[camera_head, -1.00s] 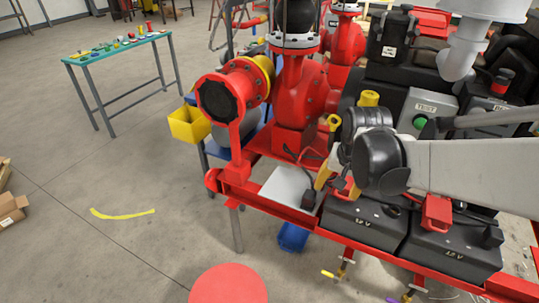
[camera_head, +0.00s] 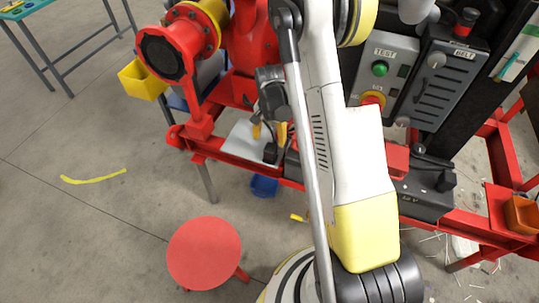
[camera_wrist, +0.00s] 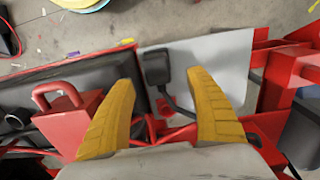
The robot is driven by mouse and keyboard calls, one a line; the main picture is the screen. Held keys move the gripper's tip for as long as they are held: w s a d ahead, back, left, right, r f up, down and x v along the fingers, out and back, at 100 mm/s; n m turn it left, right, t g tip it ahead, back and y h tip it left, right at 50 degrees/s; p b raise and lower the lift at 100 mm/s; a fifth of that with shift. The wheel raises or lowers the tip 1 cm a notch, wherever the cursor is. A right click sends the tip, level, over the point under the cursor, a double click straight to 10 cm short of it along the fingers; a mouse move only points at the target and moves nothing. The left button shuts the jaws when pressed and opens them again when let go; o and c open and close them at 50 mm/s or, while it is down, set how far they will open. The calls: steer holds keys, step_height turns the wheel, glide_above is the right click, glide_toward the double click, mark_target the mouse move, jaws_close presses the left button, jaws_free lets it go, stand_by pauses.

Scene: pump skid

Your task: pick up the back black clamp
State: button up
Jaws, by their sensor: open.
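A black clamp-like piece with a dark cable (camera_wrist: 156,66) shows between and just beyond my fingertips in the wrist view, at the edge of a pale plate. It also shows in the head view (camera_head: 270,153), below my fingers. My gripper (camera_head: 268,134) is open and points down; its yellow fingers also show in the wrist view (camera_wrist: 160,80). No contact with the black piece is visible. Another black clamp-like piece (camera_head: 445,181) sits on the battery farther right. I cannot tell for certain which one is the back clamp.
The pale plate (camera_wrist: 222,62) and red skid frame (camera_head: 235,170) are close to my fingers. A red stool (camera_head: 204,252) stands on open floor.

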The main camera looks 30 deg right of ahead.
mark_target(271, 147)
steer(key=f+b, duration=0.1)
steer(key=f, duration=0.2)
steer(key=f+b, duration=0.1)
steer(key=f, duration=0.1)
steer(key=shift+s+d+f, duration=0.1)
steer(key=shift+s+f, duration=0.1)
steer(key=shift+f, duration=0.2)
steer(key=shift+r, duration=0.1)
jaws_close()
